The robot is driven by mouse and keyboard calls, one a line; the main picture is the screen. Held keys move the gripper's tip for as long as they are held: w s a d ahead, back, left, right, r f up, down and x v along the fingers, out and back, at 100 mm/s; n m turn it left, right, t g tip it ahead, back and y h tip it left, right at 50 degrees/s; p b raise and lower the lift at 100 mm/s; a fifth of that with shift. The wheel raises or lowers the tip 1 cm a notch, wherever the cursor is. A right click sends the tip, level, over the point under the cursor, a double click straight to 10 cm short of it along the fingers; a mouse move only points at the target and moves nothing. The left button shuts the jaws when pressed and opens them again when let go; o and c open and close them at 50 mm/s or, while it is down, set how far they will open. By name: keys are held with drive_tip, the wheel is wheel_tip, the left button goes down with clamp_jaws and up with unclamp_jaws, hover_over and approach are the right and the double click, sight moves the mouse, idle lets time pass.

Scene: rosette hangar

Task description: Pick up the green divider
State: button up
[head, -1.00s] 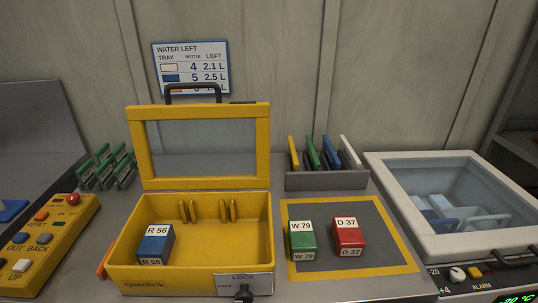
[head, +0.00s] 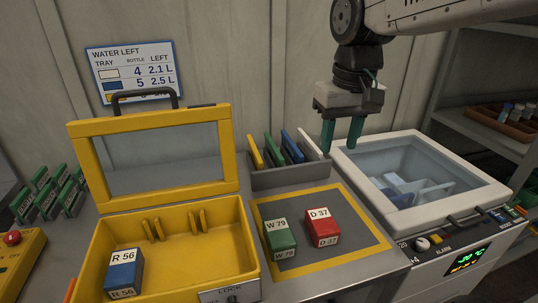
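The green divider (head: 270,150) stands in a grey rack (head: 290,178) at the back of the bench, between a yellow divider (head: 254,153) and a blue divider (head: 291,147). A white divider (head: 309,144) stands at the rack's right end. My gripper (head: 342,134) hangs to the right of the rack, above the left back edge of the glass-lidded box. Its two dark green fingers point down and are apart, with nothing between them.
An open yellow case (head: 251,250) holds a blue R 56 block (head: 123,272). A yellow-bordered mat (head: 362,235) bears a green W 79 block (head: 279,236) and a red D 37 block (head: 322,228). A white cold box (head: 435,157) stands right.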

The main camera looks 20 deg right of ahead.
drive_tip(key=w, duration=1)
drive_tip(key=g, duration=0.1)
hover_over(273, 144)
drive_tip(key=f, duration=1.3)
drive_tip(key=shift+d, duration=0.25)
drive_tip(key=shift+w+f, duration=0.25)
drive_tip(key=shift+f, duration=0.1)
drive_tip(key=f, duration=0.7)
drive_tip(key=shift+s+a+f, duration=0.2)
drive_tip(key=shift+s+a, duration=0.05)
drive_tip(key=shift+s, duration=0.1)
clamp_jaws()
